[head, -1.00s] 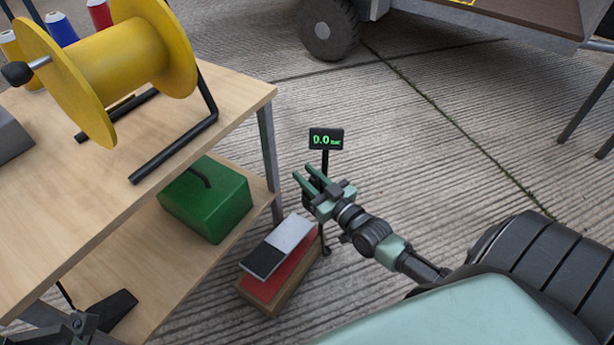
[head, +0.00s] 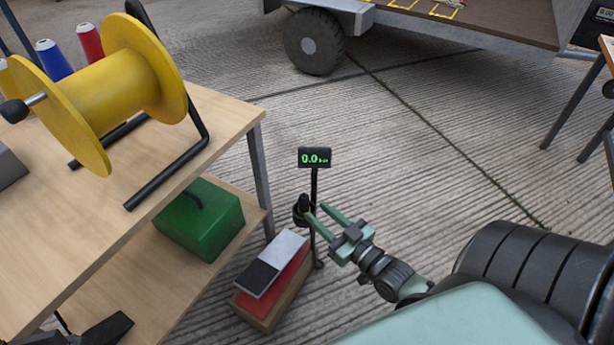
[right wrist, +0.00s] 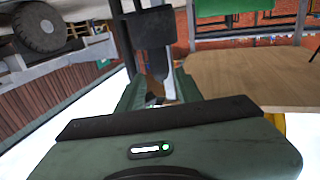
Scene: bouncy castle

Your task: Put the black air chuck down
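My left gripper is not in view.
A wooden workbench (head: 225,115) with a yellow reel (head: 130,90) stands left. A green box (head: 200,222) is on its lower shelf. A red foot pedal unit (head: 272,278) lies by the post. A trailer wheel (head: 314,42) is behind. Concrete floor right of the post is clear.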

